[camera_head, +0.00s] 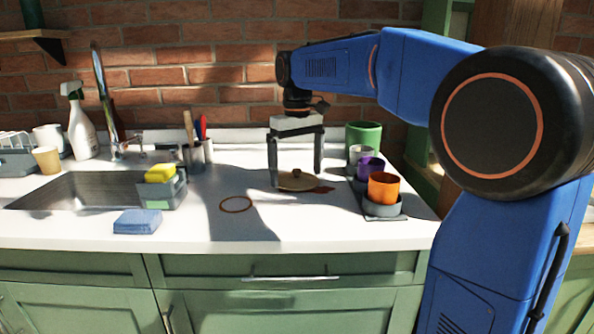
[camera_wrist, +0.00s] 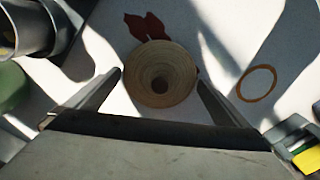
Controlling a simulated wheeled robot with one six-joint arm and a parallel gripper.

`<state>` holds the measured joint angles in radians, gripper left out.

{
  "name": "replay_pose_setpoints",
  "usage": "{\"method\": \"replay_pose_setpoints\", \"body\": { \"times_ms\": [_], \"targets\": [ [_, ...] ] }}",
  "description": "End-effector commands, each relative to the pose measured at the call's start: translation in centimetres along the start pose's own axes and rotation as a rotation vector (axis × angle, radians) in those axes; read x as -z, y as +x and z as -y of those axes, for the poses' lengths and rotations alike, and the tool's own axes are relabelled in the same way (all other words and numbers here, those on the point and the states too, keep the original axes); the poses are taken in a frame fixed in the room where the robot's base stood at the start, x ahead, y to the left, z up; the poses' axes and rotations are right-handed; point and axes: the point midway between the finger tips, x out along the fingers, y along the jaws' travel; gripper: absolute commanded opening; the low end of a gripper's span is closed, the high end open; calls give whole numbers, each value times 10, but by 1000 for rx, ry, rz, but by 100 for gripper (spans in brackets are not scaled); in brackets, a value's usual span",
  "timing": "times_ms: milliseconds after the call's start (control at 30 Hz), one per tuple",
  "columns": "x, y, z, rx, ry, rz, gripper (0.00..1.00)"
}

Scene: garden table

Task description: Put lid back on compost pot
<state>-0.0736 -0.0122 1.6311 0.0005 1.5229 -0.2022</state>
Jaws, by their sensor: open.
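The lid (camera_head: 297,181) is a round, tan, wood-like disc with a small knob, lying on the white counter. It also shows in the wrist view (camera_wrist: 160,58), with its darker knob facing up. My gripper (camera_head: 296,176) is open and points down over the lid, with one finger on each side of it. In the wrist view the fingertips (camera_wrist: 158,73) flank the lid's rim; contact cannot be told. A green pot (camera_head: 363,136), likely the compost pot, stands behind and to the right. Only its edge shows in the wrist view (camera_wrist: 10,86); its top is unclear.
A dark tray (camera_head: 400,217) with orange (camera_head: 383,187), purple (camera_head: 369,168) and grey cups stands right of the lid. A dark red leaf-like patch (camera_wrist: 148,25) lies beside the lid. A brown ring (camera_head: 236,204), sponges and the sink (camera_head: 75,190) are left. The front counter is clear.

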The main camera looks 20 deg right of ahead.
Motion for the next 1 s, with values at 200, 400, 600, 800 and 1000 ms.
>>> {"method": "replay_pose_setpoints", "body": {
  "times_ms": [200, 400, 600, 800, 1000],
  "targets": [
    [1, -28, 0, -1, 0, -4, 100],
    [1, -68, 0, -1, 0, -3, 100],
    [1, -100, 0, -1, 0, -3, 100],
    [0, -117, 0, 0, -1, -1, 100],
    [1, -123, 5, -21, -128, 5, 100]
  ]
}}
